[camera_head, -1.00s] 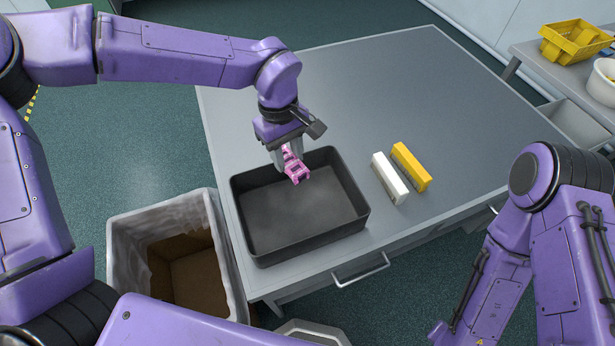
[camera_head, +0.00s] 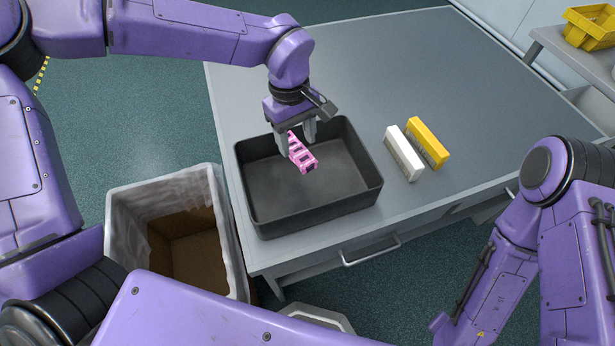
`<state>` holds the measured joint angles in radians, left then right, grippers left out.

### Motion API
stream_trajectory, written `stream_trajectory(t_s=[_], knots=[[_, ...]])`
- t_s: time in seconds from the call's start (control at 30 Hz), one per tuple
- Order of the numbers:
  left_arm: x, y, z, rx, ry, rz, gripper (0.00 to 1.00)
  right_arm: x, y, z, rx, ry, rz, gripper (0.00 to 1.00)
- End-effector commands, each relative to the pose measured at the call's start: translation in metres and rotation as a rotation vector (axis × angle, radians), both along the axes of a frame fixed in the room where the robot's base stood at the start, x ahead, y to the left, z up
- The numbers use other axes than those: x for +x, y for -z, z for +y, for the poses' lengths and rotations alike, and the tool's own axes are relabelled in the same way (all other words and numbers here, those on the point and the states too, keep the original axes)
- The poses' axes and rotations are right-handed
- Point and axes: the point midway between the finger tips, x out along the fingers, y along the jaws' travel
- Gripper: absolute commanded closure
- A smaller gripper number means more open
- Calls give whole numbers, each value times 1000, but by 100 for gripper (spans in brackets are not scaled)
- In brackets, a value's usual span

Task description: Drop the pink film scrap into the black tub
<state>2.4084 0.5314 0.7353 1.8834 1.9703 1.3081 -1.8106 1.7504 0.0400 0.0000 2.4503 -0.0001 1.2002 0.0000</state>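The pink film scrap (camera_head: 303,157) is a pink strip with dark patches. It shows tilted between and just below the fingertips of my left gripper (camera_head: 297,143), over the back part of the black tub (camera_head: 255,215). The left gripper's fingers are spread apart, with the scrap no longer pinched between them. I cannot tell whether the scrap touches a finger or is in the air. The tub is a shallow open rectangular box on the grey table, and its visible floor is empty. My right arm shows at the right, but its gripper is out of view.
A white brush-like block (camera_head: 404,155) and a yellow one (camera_head: 428,143) lie right of the tub on the grey table (camera_head: 390,70). A lined bin (camera_head: 128,235) stands left of the table. Yellow trays (camera_head: 590,27) sit on a side bench. The table's far part is clear.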

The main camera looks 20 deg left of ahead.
Motion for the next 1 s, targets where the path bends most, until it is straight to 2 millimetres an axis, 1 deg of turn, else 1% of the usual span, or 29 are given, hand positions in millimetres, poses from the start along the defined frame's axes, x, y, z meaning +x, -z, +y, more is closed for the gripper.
stream_trajectory(t_s=[0.27,0.37,0.47,0.6,0.73,0.83,0.9,1.0], knots=[[0,0,0,0,0,0,33,0,0,0,0,0,0,62],[1,-5,0,-1,0,-3,33,0,1,0,0,0,0,62],[2,-22,2,-2,-1,-5,33,0,2,0,0,0,0,62],[5,-57,5,-3,-2,-5,33,0,4,0,0,0,0,62],[7,-84,8,-1,-1,-3,33,0,5,0,0,0,0,62],[8,-98,9,0,0,-3,33,0,5,0,0,0,0,62],[8,-103,9,0,0,-1,33,0,5,0,0,0,0,62],[8,-105,10,1,-1,-1,33,0,5,0,0,0,0,62]])
